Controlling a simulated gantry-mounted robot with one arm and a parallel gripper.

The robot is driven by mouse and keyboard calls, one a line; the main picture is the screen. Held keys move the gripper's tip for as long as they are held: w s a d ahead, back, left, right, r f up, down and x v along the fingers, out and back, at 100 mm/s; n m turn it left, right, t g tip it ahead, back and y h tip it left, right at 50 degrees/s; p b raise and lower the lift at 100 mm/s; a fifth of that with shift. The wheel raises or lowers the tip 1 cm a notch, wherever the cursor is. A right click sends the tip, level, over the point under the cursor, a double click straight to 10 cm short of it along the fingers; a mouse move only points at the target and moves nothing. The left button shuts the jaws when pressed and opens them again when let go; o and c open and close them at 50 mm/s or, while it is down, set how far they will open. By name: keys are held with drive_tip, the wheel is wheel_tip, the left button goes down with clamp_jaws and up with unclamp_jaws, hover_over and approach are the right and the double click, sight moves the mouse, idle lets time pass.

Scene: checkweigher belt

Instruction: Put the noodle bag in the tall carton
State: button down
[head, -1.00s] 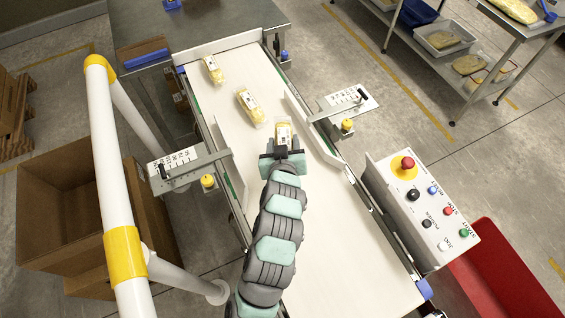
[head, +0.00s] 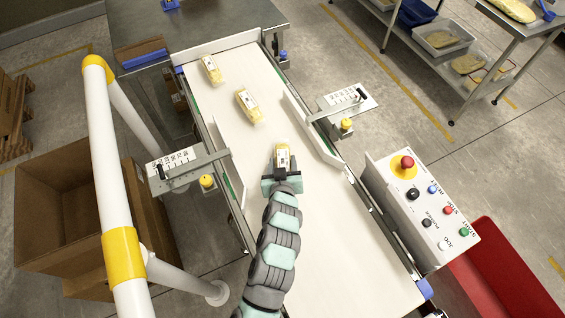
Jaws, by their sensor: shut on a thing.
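My gripper (head: 282,174) is over the middle of the white belt, shut on a small yellow noodle bag (head: 282,157) with a dark and white label. The bag sticks out beyond the fingertips; whether it is clear of the belt is hard to tell. Two similar bags lie on the belt farther back, one nearer (head: 248,106) and one at the far left (head: 210,69). A tall open brown carton (head: 62,190) stands on the floor at the left, beyond a white and yellow rail. Its inside looks empty where I can see it.
The white rail (head: 112,180) with yellow bands stands between belt and carton. Guide plates with scaled brackets flank the belt, left (head: 172,168) and right (head: 346,102). A button panel (head: 425,205) is at right. The near belt (head: 345,260) is clear.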

drive_tip(key=shift+f, duration=0.1)
drive_tip(key=c, duration=0.6)
unclamp_jaws()
drive_tip(key=shift+s+r, duration=0.15)
drive_tip(key=shift+r, duration=0.05)
drive_tip(key=shift+o, duration=0.4)
drive_tip(key=v, duration=1.1)
drive_tip(key=shift+s+r, duration=0.1)
drive_tip(key=shift+s, duration=0.25)
